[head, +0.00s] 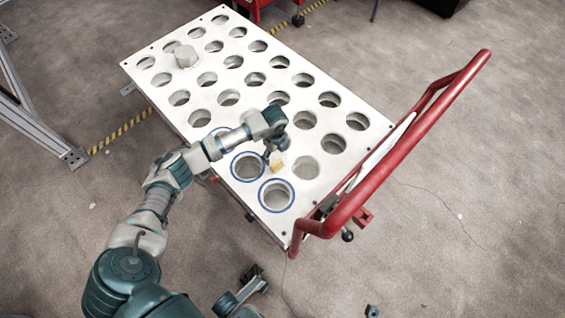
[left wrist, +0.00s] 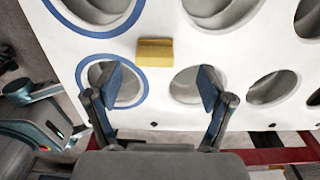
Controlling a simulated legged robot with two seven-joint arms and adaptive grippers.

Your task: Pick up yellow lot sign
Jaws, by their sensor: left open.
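The yellow lot sign (head: 277,164) is a small yellow block on the white perforated cart top (head: 325,190). In the left wrist view the yellow lot sign (left wrist: 154,50) lies on the white surface between holes, beside two blue-ringed ones. My left gripper (head: 274,148) is over the cart top close to the sign, which partly shows beside it. In the left wrist view my left gripper (left wrist: 159,85) has its blue-padded fingers wide apart with nothing between them. The sign lies just beyond the fingertips, roughly centred between them. What seems to be my right gripper (head: 252,282) shows partly at the bottom.
A red handle rail (head: 405,137) rises along the cart's right end. Blue-ringed holes (head: 276,195) lie near the sign. A pale cylinder (head: 185,57) stands in a far hole. A metal frame (head: 38,115) stands at left. Floor is open at right.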

